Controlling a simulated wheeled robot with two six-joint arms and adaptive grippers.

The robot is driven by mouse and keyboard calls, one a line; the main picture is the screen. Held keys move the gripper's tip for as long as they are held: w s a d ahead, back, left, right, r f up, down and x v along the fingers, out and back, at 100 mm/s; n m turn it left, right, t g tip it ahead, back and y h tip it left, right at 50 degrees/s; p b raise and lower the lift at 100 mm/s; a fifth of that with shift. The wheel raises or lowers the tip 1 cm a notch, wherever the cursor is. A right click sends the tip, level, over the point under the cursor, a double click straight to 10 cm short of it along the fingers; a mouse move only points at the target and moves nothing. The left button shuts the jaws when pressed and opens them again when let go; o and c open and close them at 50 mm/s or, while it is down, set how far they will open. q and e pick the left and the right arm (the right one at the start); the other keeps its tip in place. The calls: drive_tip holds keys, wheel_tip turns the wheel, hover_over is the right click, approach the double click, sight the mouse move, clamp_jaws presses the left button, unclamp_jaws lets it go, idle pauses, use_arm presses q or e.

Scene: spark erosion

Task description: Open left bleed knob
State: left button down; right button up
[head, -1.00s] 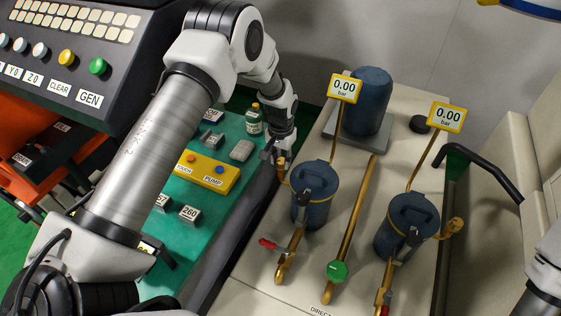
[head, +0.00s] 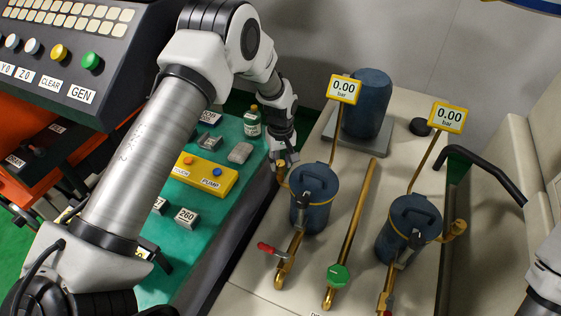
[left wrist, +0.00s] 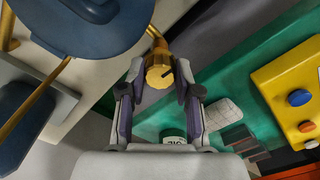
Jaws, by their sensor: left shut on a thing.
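The left bleed knob (left wrist: 158,72) is a brass cylinder with a dark mark on its face, on a brass fitting beside the left blue filter canister (head: 314,197). My left gripper (left wrist: 158,78) is shut on this knob, one finger on each side of it. In the head view the left gripper (head: 279,168) reaches down to the canister's left side and partly hides the knob. Whether the knob has turned cannot be told. The gauge (head: 344,89) above the left canister reads 0.00 bar. My right gripper is out of view.
A second canister (head: 408,228) with its own brass knob (head: 458,228) stands to the right. A red-handled valve (head: 268,248) and a green knob (head: 338,275) are in front. The green bench (head: 222,221) with a yellow pump box (head: 205,176) lies left of the gripper.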

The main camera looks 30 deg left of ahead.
sight(280, 163)
use_arm(q)
drive_tip(key=shift+s+f+n, duration=0.15)
drive_tip(key=shift+n, duration=0.15)
drive_tip(key=c, duration=0.8)
unclamp_jaws()
wheel_tip(280, 163, up, 12)
drive_tip(key=shift+w+a, duration=0.1)
drive_tip(key=shift+w, duration=0.1)
